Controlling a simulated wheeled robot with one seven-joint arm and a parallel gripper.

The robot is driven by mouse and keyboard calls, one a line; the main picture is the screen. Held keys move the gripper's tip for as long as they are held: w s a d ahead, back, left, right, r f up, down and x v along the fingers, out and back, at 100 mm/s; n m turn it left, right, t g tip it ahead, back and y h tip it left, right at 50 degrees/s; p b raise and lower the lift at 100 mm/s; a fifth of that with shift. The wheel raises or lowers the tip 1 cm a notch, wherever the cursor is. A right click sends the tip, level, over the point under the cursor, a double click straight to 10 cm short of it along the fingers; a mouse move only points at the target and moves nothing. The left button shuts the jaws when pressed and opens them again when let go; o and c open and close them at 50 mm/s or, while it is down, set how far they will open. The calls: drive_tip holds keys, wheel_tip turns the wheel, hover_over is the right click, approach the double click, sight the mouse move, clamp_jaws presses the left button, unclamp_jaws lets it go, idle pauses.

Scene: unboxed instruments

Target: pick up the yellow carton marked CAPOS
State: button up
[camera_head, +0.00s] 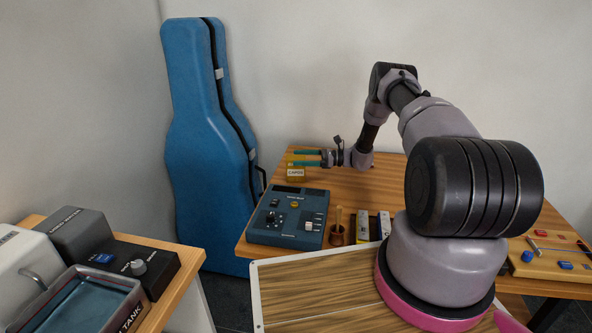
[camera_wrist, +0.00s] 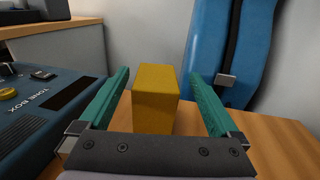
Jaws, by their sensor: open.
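The yellow carton marked CAPOS (camera_head: 296,174) stands at the far left corner of the wooden table, behind the blue tone box. In the wrist view the carton (camera_wrist: 155,98) stands upright between my two green fingers, with a gap on each side. My gripper (camera_head: 306,158) is open, level with the upper part of the carton, and reaches in from the right. It also shows in the wrist view (camera_wrist: 158,88). The carton's lower part is partly hidden by the gripper body in the wrist view.
The blue tone box (camera_head: 288,216) sits in front of the carton. A brown cup (camera_head: 337,236) and small boxes (camera_head: 362,226) stand to its right. A blue instrument case (camera_head: 205,140) leans on the wall, left of the table (camera_head: 385,185). Bare tabletop lies right of the carton.

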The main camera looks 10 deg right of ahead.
sight(288, 160)
drive_tip(key=a, duration=0.2)
drive_tip(key=a+f, duration=0.1)
drive_tip(key=a, duration=0.1)
drive_tip(key=shift+w, duration=0.2)
drive_tip(key=shift+w+a, duration=0.15)
drive_tip(key=shift+a, duration=0.35)
drive_tip(key=shift+r, duration=0.1)
drive_tip(key=c, duration=1.5)
